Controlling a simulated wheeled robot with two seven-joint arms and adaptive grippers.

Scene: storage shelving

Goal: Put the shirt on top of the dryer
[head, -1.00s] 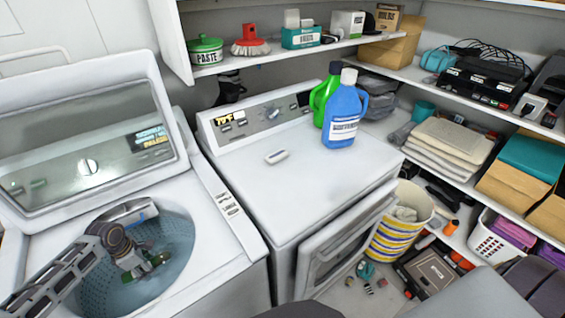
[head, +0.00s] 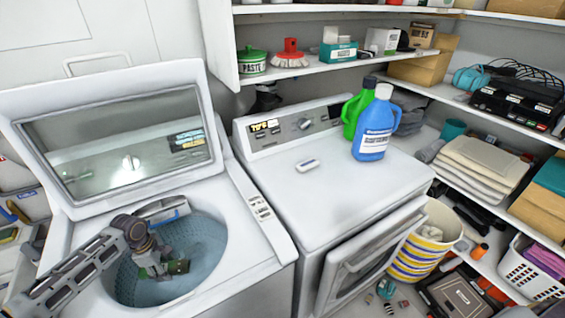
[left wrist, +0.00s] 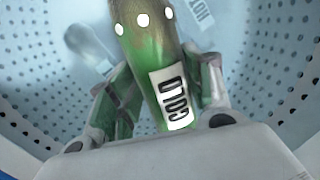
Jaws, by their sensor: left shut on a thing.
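My left gripper (head: 165,268) reaches down into the open washer drum (head: 205,240). I cannot tell whether this item is the shirt; no shirt is clearly recognisable. The white dryer (head: 345,195) stands right of the washer. A blue bottle (head: 376,128), a green bottle (head: 356,108) and a small white item (head: 308,166) are on its top. My right gripper is not in view.
The washer lid (head: 125,140) stands raised behind the drum. The dryer's front door (head: 375,255) is ajar. A striped basket (head: 425,245) stands to its right. Shelves with folded cloths (head: 483,165) line the right wall. The dryer top's front and left are mostly clear.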

